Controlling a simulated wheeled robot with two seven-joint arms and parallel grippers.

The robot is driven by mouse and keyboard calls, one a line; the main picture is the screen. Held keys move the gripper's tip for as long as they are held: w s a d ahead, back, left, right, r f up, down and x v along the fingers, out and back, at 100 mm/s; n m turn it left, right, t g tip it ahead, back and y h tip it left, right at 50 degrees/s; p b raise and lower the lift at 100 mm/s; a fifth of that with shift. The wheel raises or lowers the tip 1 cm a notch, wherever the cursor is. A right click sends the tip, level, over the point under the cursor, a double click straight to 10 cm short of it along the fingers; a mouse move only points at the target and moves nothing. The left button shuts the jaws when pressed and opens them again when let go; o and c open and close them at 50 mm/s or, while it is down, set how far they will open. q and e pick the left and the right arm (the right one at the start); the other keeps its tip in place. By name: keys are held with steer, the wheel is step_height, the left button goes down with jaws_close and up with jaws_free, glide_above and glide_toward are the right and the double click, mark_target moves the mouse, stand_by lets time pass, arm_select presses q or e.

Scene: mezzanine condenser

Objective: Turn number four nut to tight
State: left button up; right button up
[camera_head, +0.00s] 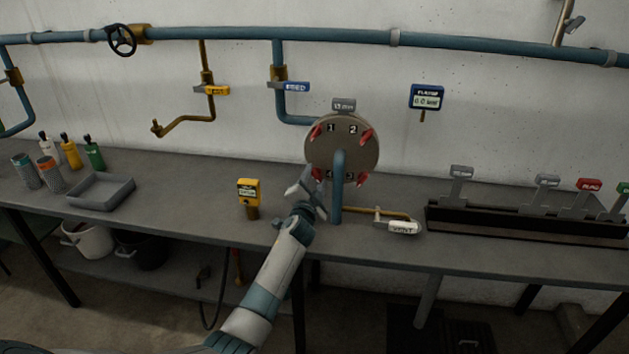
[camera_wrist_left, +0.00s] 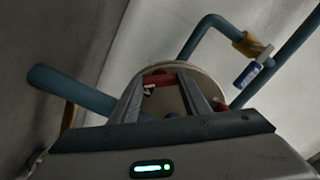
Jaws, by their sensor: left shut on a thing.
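A round grey-brown flange plate (camera_head: 341,142) stands above the bench on a blue pipe (camera_head: 337,187). It carries nuts with red handles beside the numbers 1, 2, 3 and 4. The number four nut (camera_head: 318,173) is at the lower left, partly hidden by my left gripper (camera_head: 316,182). That gripper is shut on this nut, reaching up to it from the front left. In the left wrist view, the two fingers (camera_wrist_left: 166,98) reach to the plate, with red parts near them. The nut's exact turn is hard to tell. My right gripper is not in view.
A yellow meter (camera_head: 248,193) stands left of my left arm. A white-tagged vent valve (camera_head: 403,227) lies right of the blue pipe. A dark lever rack (camera_head: 530,220) fills the right bench. A grey tray (camera_head: 101,191) and bottles are at the left.

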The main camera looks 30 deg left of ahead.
arm_select(q)
steer(key=m, duration=0.2)
steer(key=shift+m, duration=0.4)
steer(key=m, duration=0.3)
steer(key=shift+m, duration=0.3)
steer(key=m, duration=0.3)
steer(key=shift+m, duration=0.3)
steer(key=m+p, duration=0.1)
steer(key=m, duration=0.2)
steer(key=shift+f+m, duration=0.1)
steer(key=shift+m, duration=0.3)
steer(key=o, duration=1)
steer(key=shift+o, duration=0.2)
steer(key=shift+s, duration=0.1)
